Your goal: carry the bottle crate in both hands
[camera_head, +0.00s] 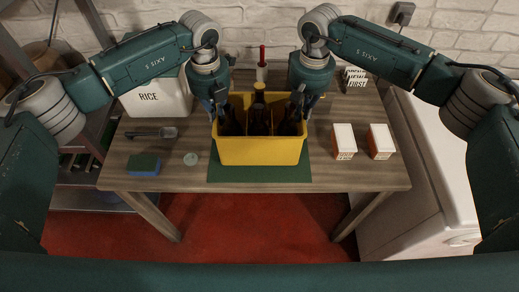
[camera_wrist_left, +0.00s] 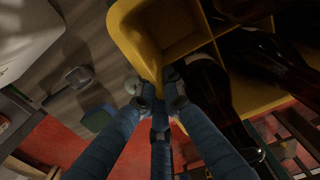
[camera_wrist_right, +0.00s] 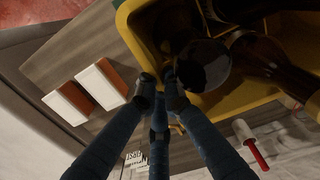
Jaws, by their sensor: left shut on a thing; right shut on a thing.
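The yellow bottle crate (camera_head: 262,152) is over the green mat (camera_head: 259,174) at the middle of the table; I cannot tell whether it touches the mat. It looks level and holds several dark bottles (camera_head: 259,112). My left gripper (camera_head: 218,104) is shut on the crate's left side wall, and the crate's rim also shows in the left wrist view (camera_wrist_left: 130,35). My right gripper (camera_head: 305,103) is shut on the right side wall, and the rim shows in the right wrist view (camera_wrist_right: 133,35). The crate's underside is hidden.
On the wooden table (camera_head: 350,183), a RICE container (camera_head: 155,103), a dark handled tool (camera_head: 152,133), a sponge (camera_head: 144,165) and a small round clear thing (camera_head: 191,159) are left. Two orange-and-white boxes (camera_head: 344,141) (camera_head: 380,141) are right. A red-handled thing (camera_head: 262,62) stands behind.

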